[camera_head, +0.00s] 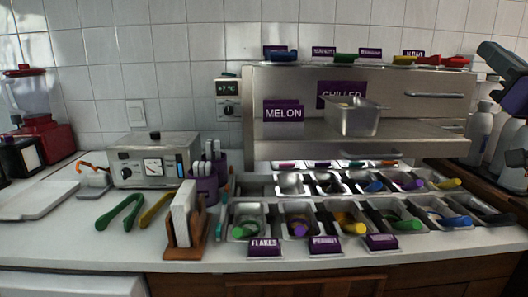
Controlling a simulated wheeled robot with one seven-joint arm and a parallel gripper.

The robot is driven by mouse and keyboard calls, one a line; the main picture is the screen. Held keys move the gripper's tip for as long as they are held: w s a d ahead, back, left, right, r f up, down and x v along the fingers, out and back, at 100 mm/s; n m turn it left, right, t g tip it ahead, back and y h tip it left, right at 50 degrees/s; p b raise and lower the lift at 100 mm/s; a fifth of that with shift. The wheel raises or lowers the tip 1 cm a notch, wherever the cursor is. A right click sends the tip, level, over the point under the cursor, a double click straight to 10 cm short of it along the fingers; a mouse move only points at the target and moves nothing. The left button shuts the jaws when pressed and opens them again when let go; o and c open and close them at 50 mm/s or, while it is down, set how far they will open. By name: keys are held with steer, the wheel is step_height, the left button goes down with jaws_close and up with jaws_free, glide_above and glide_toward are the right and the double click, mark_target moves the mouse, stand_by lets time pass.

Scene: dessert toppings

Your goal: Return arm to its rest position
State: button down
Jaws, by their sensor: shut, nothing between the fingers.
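Dark grey angular parts show at the right edge, at upper right and lower down, partly cut off by the frame. They look like parts of my arm, but I cannot be sure. No gripper fingertips can be made out in this view. Nothing is seen held.
The white counter (75,238) holds toppings trays (250,233), a steel cabinet (420,80) with a pan (352,117), a warmer (150,172), green tongs (121,213), a napkin holder (184,235) and a red blender (30,105). White bottles (478,132) stand at right. The counter's front left is clear.

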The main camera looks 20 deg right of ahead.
steer(key=s+a+f+m+g+h, duration=0.15)
steer(key=a+f, duration=0.25)
steer(key=f, duration=0.6)
steer(key=s+a+f+m, duration=0.15)
steer(key=a+f, duration=0.25)
steer(key=f, duration=0.6)
steer(key=s+a+f+h, duration=0.1)
steer(key=s+a+f, duration=0.2)
steer(key=f, duration=0.7)
steer(key=s+a+f+n+g+y, duration=0.3)
steer(key=s+a+f+y, duration=0.2)
steer(key=s+a+f, duration=0.5)
steer(key=s+a+f+n+g+y, duration=0.35)
steer(key=s+a+f, duration=0.55)
steer(key=s+f, duration=0.35)
step_height(320, 180, up, 15)
steer(key=y+p, duration=0.1)
steer(key=p, duration=1.4)
steer(key=shift+s, duration=0.45)
